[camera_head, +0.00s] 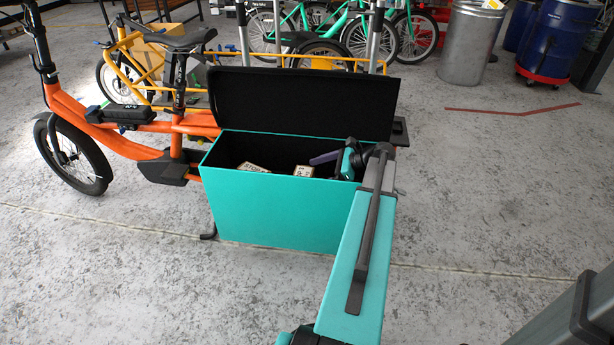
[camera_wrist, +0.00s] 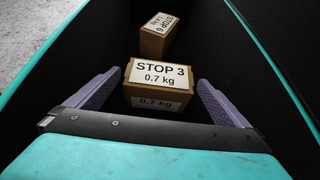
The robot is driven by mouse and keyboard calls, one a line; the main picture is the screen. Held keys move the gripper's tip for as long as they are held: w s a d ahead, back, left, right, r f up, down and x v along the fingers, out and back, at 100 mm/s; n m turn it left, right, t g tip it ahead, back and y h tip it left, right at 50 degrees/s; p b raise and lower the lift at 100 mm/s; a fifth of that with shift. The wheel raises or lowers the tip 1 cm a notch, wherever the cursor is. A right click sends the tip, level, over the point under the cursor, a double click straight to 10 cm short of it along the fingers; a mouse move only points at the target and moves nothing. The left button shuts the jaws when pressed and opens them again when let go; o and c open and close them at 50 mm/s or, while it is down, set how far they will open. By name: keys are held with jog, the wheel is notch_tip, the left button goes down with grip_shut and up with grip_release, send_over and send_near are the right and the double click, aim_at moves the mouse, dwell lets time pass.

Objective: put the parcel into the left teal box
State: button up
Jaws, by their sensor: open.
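The teal box (camera_head: 280,215) stands with its black lid up behind it, on the orange cargo bike. In the head view, one small parcel (camera_head: 303,171) lies inside near my gripper (camera_head: 325,158). In the wrist view, this cardboard parcel (camera_wrist: 158,87) is labelled STOP 3, 0.7 kg. My gripper (camera_wrist: 159,78) is open inside the box, with a purple finger on each side of the parcel. I cannot tell whether the fingers touch it. Only one teal box shows, so I cannot tell whether it is the left one.
A second parcel (camera_wrist: 159,37), labelled STOP 6, sits farther along inside the box; it also shows in the head view (camera_head: 252,167). The raised lid (camera_head: 303,100) and teal walls surround my gripper. The orange bike (camera_head: 140,135) is left.

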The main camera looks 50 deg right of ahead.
jog(key=p+v, duration=0.2)
jog(key=v, duration=0.7)
jog(key=shift+s+r, duration=0.1)
dwell(0.6)
